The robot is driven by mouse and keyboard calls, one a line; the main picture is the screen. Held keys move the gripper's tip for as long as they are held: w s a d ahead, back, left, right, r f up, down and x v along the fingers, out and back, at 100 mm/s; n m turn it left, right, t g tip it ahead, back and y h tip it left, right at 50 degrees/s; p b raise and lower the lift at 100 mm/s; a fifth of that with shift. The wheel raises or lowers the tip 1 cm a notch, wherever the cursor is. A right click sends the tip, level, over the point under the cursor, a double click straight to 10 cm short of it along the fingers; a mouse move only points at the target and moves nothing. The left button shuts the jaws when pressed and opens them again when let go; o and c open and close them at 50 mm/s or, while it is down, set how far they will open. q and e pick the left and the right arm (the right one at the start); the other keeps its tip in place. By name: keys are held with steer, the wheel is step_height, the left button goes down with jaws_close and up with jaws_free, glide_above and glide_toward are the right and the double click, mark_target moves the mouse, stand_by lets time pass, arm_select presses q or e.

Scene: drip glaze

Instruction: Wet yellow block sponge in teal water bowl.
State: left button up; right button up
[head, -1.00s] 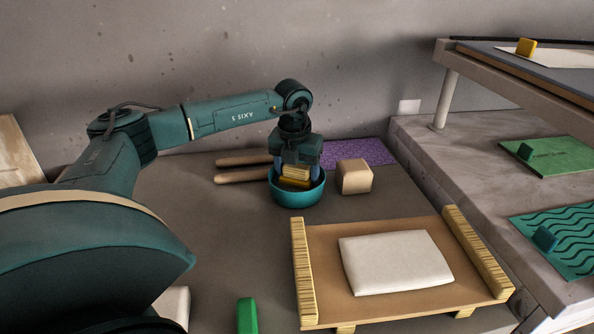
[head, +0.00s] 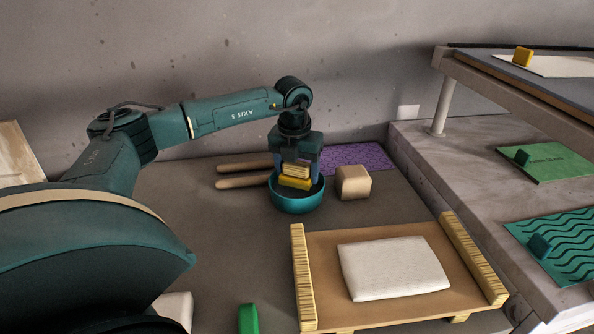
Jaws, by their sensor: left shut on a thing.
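The teal water bowl (head: 299,205) stands on the table near the wall, in the middle of the head view. My left gripper (head: 296,176) points down over the bowl, its fingers partly inside the rim. It is shut on the yellow block sponge (head: 295,183), a yellow block with a paler layered piece above it between the fingers. The sponge is at or inside the bowl's opening. The bowl's front wall hides its bottom, so I cannot tell whether the sponge touches water. My right gripper is not in view.
A tan block (head: 353,182) stands just right of the bowl, with a purple mat (head: 357,156) behind it. Two wooden rods (head: 243,183) lie to its left. A board (head: 335,240) with side rails carries a white slab (head: 393,268) in front. A raised shelf stands at right.

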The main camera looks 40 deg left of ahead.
arm_select(q)
step_height(320, 180, up, 2)
steer(key=shift+r+p, duration=0.1)
steer(key=shift+p, duration=0.6)
steer(key=shift+r+p, duration=0.7)
steer(key=shift+r, duration=0.15)
step_height(320, 180, up, 2)
steer(key=shift+r+p, duration=0.2)
steer(key=shift+p, duration=0.75)
steer(key=shift+r, duration=0.25)
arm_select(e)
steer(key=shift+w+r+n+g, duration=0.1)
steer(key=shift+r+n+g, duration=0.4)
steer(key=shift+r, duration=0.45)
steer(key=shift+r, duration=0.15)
arm_select(q)
steer(key=shift+s+f, duration=0.1)
